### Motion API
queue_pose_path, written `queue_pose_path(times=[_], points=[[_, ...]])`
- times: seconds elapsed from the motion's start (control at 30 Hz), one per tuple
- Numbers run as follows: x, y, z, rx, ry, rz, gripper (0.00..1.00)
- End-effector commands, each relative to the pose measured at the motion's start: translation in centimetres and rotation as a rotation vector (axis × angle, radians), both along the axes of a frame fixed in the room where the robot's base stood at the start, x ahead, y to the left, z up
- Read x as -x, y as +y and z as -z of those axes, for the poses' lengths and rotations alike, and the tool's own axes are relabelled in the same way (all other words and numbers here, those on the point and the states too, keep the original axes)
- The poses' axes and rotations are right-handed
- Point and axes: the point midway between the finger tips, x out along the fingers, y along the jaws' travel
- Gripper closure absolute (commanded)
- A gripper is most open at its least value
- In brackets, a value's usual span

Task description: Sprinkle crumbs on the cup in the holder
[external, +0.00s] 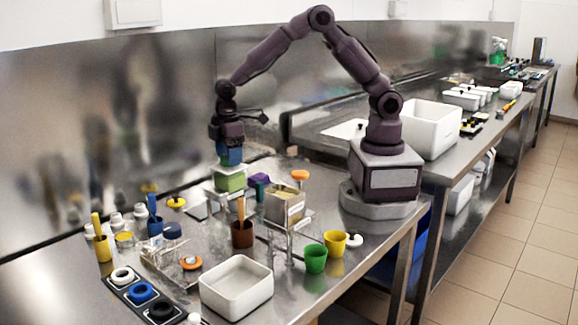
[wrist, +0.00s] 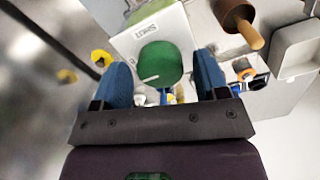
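My gripper (external: 230,158) points down over a green-filled white container (external: 230,184) near the back wall. In the wrist view, its two blue fingers (wrist: 163,82) are spread on either side of a green round-topped piece (wrist: 160,62), with a visible gap on both sides. This piece is in front of a white labelled box (wrist: 150,28); the label is not clearly readable. A green cup (external: 315,259) and a yellow cup (external: 336,243) stand upright at the right front of the table. I cannot tell which stand is the cup holder, or which container holds crumbs.
A metal box (external: 285,208) with yellowish contents stands right of my gripper. A brown pot (external: 242,235) with a wooden handle is in front.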

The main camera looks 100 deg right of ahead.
Motion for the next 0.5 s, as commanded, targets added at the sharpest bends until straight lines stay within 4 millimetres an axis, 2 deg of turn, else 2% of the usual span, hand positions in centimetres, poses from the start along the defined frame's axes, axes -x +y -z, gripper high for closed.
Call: queue_pose_path(times=[0.33,0.5], points=[[0.0,0.0,-0.2,0.000,-0.001,0.001,0.28],[-0.1,0.0,-2.4,-0.002,-0.005,0.002,0.28]])
